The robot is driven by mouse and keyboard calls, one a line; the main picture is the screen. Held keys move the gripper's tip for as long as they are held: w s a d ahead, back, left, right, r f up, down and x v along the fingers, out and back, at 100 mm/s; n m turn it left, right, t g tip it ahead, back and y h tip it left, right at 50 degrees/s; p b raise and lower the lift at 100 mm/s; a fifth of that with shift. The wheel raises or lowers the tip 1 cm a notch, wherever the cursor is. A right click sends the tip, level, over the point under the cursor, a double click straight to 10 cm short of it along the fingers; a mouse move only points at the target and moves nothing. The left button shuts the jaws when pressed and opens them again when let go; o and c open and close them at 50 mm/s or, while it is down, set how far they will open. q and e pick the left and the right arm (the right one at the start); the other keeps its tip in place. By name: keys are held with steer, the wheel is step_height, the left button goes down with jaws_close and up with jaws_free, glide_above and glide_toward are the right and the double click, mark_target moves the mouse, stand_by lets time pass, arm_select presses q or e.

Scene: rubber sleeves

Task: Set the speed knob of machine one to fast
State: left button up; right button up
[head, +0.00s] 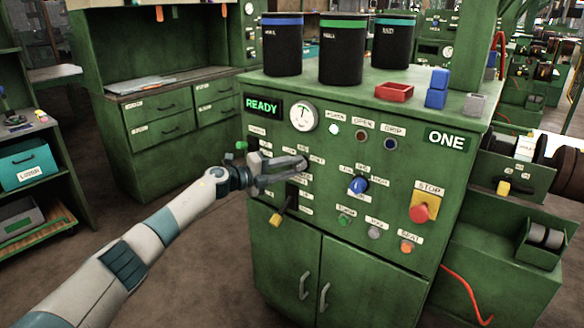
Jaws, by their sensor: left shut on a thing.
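Machine one is a green cabinet with a sign reading ONE (446,140) and a lit display reading READY (262,106). My left gripper (300,164) is at the left part of its front panel, its fingers shut at a spot ringed by small labels. The knob between the fingers, which I take for the speed knob, is almost wholly hidden by them; its pointing direction cannot be told. A blue knob (357,186) with labels around it sits to the right of the gripper. My right gripper is not in view.
A black lever with a yellow end (276,219) is just below the gripper. A red stop button (419,212) and several small buttons are to the right.

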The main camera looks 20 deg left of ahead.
arm_select(q)
steer(key=o, duration=1)
steer(key=shift+o, duration=0.2)
steer(key=b+v, duration=0.1)
steer(key=v, duration=1.6)
steer(key=shift+s, duration=0.15)
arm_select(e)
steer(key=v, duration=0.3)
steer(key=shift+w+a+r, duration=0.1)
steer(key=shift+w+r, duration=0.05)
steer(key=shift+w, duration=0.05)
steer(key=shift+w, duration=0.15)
